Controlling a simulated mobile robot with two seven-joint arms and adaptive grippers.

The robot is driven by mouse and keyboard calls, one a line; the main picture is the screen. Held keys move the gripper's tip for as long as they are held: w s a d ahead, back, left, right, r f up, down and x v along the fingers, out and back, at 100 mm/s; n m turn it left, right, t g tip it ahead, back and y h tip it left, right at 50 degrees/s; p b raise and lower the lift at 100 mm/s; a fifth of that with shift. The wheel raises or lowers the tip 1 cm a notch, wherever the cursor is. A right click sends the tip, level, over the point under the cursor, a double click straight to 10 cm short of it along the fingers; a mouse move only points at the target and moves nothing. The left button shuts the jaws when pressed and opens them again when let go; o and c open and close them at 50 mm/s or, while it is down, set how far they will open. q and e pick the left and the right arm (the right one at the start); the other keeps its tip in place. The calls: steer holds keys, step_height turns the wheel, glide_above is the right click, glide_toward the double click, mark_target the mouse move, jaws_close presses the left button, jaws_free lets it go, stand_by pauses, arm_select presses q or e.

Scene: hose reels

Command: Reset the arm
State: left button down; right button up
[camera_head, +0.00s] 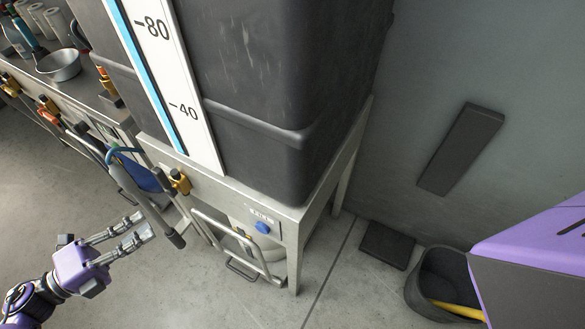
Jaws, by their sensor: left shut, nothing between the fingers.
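My left gripper (147,225) comes in from the lower left, purple with grey fingers pointing up and right. It is shut with nothing held. Its fingertips are close to a grey bar with a dark end (160,222); I cannot tell if they touch. Above that bar, a blue part with a hose-like loop (140,172) hangs at the front of the metal stand. My right gripper is not in view.
A large dark tank (270,70) with a level scale stands on a metal stand (290,225) with a blue knob (262,227). A bench (85,85) with a metal bowl (58,66) is at upper left. A black bucket (430,290) stands lower right. Floor at lower middle is clear.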

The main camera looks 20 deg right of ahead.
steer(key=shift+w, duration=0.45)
